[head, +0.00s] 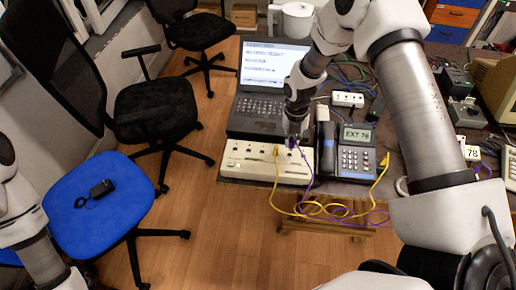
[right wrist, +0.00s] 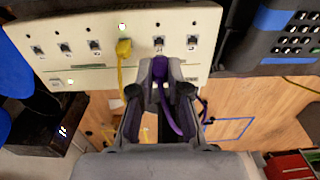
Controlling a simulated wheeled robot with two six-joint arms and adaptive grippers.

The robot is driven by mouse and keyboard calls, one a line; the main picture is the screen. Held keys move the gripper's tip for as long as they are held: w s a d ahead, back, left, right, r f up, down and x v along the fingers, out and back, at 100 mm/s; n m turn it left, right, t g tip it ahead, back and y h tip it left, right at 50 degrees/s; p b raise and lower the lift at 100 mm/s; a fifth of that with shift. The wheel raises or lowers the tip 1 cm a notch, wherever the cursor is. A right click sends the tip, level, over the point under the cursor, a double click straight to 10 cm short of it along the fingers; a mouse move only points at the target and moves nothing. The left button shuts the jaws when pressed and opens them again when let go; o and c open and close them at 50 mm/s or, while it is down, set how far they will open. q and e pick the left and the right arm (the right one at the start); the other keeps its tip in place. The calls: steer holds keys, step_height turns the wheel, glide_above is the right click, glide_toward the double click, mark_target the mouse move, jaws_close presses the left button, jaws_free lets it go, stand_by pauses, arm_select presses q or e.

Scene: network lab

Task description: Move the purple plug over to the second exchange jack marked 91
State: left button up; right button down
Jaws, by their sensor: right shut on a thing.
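The cream exchange box (head: 240,162) stands at the table's front edge, and its row of jacks shows in the right wrist view (right wrist: 200,18). My right gripper (head: 294,140) is at the box's front; in its wrist view the fingers (right wrist: 160,75) are shut on the purple plug (right wrist: 160,67). The plug points at a jack (right wrist: 158,43) just right of the yellow plug (right wrist: 124,48); I cannot tell whether its tip is seated. The jack labels, including any 91, are too small to read. My left gripper is out of view.
A desk phone (head: 357,158) reading EXT 78 stands right of the box, and a laptop (head: 262,95) behind it. Yellow and purple cords (head: 330,209) hang over the front edge. A blue chair (head: 95,205) stands left on open floor.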

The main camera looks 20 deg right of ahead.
steer(key=w+a+r, duration=0.3)
steer(key=w+a, duration=0.3)
steer(key=p, duration=0.1)
glide_above(249, 152)
steer(key=f+b, duration=0.1)
steer(key=f, duration=0.1)
steer(key=f+b, duration=0.2)
steer(key=f, duration=0.1)
steer(key=shift+s+a+f, duration=0.15)
steer(key=shift+a+f, duration=0.05)
steer(key=shift+f, duration=0.1)
steer(key=c, duration=1.8)
jaws_free()
steer(key=shift+d, duration=0.1)
steer(key=shift+c, duration=0.2)
steer(key=shift+f, duration=0.15)
jaws_close()
steer(key=shift+f+b, duration=0.45)
steer(key=shift+f, duration=0.3)
steer(key=o, duration=0.8)
jaws_free()
steer(key=shift+c, duration=0.2)
